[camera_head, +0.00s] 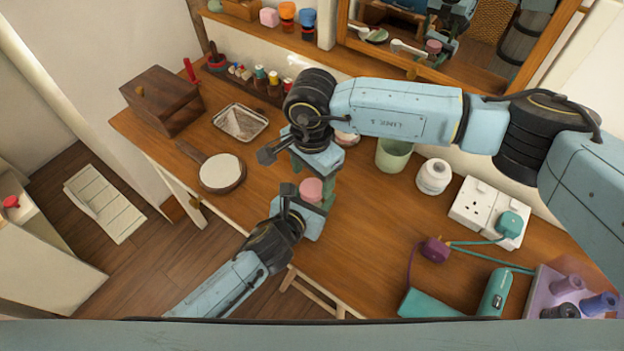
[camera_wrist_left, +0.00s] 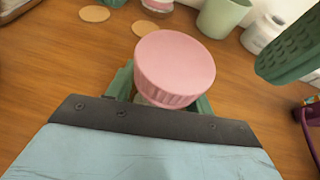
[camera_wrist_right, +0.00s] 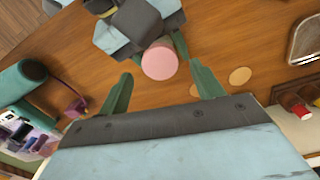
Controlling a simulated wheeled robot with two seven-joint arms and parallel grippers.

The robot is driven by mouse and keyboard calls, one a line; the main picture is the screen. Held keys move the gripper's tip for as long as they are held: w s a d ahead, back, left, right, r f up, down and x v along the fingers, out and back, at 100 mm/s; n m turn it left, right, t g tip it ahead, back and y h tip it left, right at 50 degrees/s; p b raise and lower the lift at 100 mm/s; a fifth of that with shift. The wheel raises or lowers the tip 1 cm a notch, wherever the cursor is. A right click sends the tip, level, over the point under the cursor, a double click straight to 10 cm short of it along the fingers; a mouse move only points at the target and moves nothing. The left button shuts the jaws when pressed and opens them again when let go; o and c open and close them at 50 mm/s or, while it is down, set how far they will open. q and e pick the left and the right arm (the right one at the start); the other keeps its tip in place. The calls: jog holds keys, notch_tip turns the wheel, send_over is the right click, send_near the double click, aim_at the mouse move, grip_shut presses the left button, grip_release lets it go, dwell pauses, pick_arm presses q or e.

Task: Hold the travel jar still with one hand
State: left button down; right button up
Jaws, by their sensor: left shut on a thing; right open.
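The travel jar (camera_head: 311,188) has a pink ribbed lid and stands upright over the wooden dressing table. My left gripper (camera_head: 313,204) is shut around the jar's body, below the lid. In the left wrist view the lid (camera_wrist_left: 175,68) sits between the green fingers, which hide most of the pale body. My right gripper (camera_head: 314,175) is above the jar, open and empty.
A green cup (camera_head: 393,156) and white jar (camera_head: 434,176) stand right of the grippers. A round hand mirror (camera_head: 222,172) and metal tray (camera_head: 240,122) lie left. Sockets (camera_head: 470,203), cables and a teal hairdryer (camera_head: 495,292) occupy the right. Two flat tan discs (camera_wrist_left: 145,28) lie behind the jar.

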aim_at(312, 199)
jog(key=shift+r, duration=0.8)
jog(key=shift+c, duration=0.4)
notch_tip(312, 199, up, 4)
jog(key=shift+f+n, duration=0.25)
jog(key=shift+n, duration=0.75)
jog(key=shift+f, duration=4.05)
